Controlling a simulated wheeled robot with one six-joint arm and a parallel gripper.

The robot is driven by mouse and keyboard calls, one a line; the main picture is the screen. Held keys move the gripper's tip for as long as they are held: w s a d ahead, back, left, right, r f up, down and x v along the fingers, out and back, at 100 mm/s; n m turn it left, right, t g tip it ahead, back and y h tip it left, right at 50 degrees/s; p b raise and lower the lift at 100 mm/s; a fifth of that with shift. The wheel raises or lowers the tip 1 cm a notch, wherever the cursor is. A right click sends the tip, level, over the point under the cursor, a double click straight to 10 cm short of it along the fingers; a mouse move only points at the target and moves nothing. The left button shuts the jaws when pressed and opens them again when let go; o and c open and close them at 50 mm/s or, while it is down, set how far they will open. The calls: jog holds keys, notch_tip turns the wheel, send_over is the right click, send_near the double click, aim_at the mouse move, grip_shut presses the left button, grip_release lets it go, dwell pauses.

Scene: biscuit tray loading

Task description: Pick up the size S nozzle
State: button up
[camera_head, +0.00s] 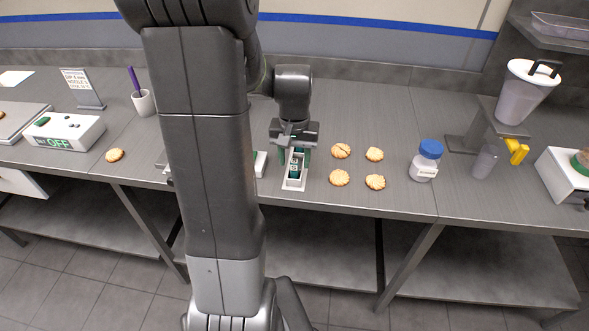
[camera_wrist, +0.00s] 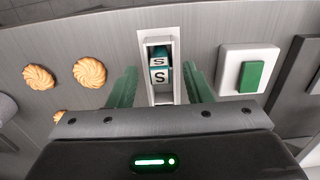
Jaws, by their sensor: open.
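The size S nozzle (camera_wrist: 160,75) is a small teal and white piece marked with a black S. It sits in a narrow white holder (camera_wrist: 146,38) on the bench. In the head view the nozzle (camera_head: 294,170) shows inside the holder (camera_head: 291,186) near the bench's front edge. My gripper (camera_wrist: 160,84) is open, with one green finger on each side of the holder and nothing held. In the head view my gripper (camera_head: 294,158) is just above and around the holder; I cannot tell whether the fingers touch it.
Several biscuits (camera_head: 340,178) lie right of the holder. A jar with a blue lid (camera_head: 424,168) stands farther right. A white plate with a green button (camera_wrist: 253,76) is close beside the holder. A dispenser (camera_head: 525,92) stands at the right. My arm hides part of the bench.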

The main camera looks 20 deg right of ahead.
aim_at(294, 172)
jog(key=shift+f, duration=1.15)
grip_shut()
